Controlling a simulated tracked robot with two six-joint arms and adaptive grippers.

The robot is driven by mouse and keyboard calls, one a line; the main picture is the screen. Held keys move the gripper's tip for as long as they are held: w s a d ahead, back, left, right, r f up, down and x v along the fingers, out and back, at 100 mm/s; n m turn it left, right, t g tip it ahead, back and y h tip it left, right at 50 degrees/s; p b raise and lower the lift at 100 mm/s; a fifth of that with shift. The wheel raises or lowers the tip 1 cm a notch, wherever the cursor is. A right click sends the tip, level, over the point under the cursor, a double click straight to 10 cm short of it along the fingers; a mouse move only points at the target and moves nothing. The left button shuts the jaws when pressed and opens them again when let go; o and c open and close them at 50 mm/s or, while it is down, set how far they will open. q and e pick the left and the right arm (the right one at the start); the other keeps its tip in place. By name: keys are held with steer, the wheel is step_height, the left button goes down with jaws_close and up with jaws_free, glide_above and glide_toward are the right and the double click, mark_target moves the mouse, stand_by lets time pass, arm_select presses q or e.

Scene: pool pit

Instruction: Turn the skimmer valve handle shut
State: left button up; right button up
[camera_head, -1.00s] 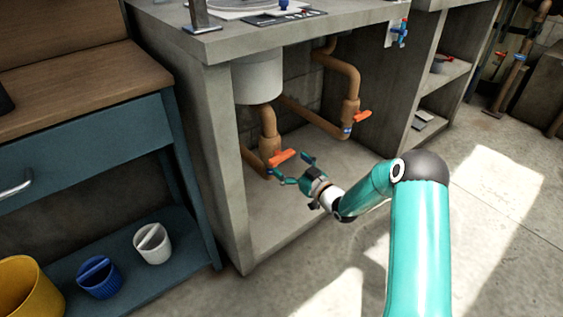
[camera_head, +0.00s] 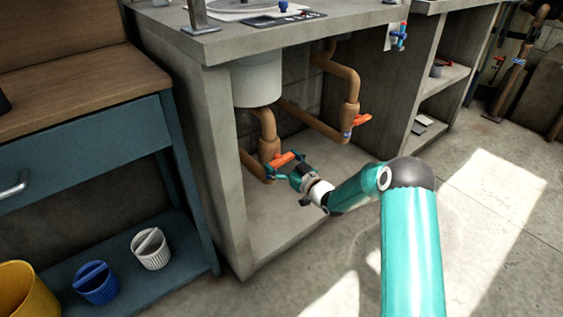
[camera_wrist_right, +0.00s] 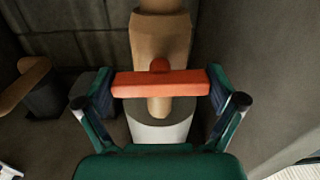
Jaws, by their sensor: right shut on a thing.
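An orange valve handle (camera_head: 281,160) sits on the brown pipe below the white cylinder (camera_head: 257,82), under the concrete counter. My right gripper (camera_head: 287,167) is at this handle. In the right wrist view the orange handle (camera_wrist_right: 145,84) lies level across the pipe (camera_wrist_right: 160,38), with a finger of my right gripper (camera_wrist_right: 162,84) against each end. The gripper is shut on it. A second orange handle (camera_head: 358,121) is on the pipe further right, apart from the gripper. Which handle is labelled skimmer cannot be read. My left gripper is not in view.
A concrete side wall (camera_head: 217,160) stands left of the held handle, and the counter top (camera_head: 300,38) is above. A blue bench (camera_head: 95,150) with a white basket (camera_head: 151,250) and blue basket (camera_head: 97,285) is at left. Open floor (camera_head: 480,220) lies at right.

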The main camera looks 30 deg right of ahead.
steer(key=shift+m, duration=0.4)
steer(key=o, duration=0.8)
steer(key=s, duration=0.8)
steer(key=s+d, duration=0.1)
steer(key=s, duration=0.3)
steer(key=shift+f, duration=0.1)
